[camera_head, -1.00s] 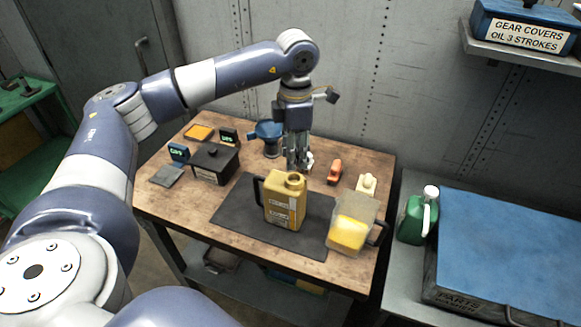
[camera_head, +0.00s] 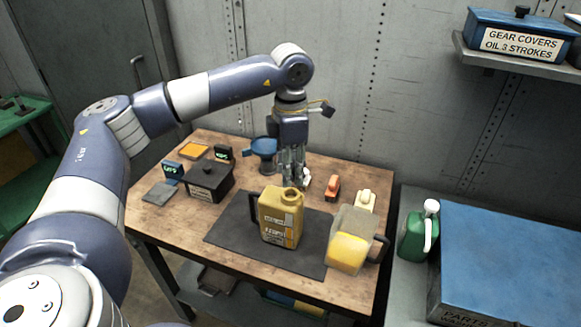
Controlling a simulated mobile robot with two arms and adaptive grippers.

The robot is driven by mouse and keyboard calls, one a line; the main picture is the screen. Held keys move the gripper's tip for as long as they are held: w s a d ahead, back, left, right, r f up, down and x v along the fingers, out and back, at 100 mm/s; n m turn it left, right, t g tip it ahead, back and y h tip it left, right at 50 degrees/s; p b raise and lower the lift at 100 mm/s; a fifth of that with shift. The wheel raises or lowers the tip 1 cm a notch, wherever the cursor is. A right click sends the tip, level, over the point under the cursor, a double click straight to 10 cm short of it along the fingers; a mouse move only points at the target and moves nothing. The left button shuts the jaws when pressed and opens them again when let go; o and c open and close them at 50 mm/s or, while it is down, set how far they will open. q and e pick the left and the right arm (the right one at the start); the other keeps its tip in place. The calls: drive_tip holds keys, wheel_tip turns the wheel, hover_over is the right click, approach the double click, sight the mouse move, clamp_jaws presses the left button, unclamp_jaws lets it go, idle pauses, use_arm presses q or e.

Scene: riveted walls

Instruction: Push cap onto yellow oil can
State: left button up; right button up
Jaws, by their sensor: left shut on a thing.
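The yellow oil can (camera_head: 281,217) stands upright on the dark mat (camera_head: 228,222). Its round neck (camera_head: 291,192) on top looks uncapped. My left gripper (camera_head: 291,181) points down just behind the can, close to its neck. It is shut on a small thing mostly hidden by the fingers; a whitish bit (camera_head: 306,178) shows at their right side. I cannot tell whether that bit is the cap. My right gripper is not in view.
A clear jug with yellow contents (camera_head: 348,253) stands right of the can. An orange item (camera_head: 332,188) and a cream bottle (camera_head: 366,201) are behind it. A green jug (camera_head: 418,232) is far right.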

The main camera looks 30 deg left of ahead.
use_arm(q)
drive_tip(key=shift+f+b, duration=1.45)
drive_tip(key=shift+f, duration=0.75)
drive_tip(key=shift+f+b, duration=0.3)
drive_tip(key=shift+f, duration=0.05)
drive_tip(key=o, duration=0.9)
drive_tip(key=shift+r, duration=0.1)
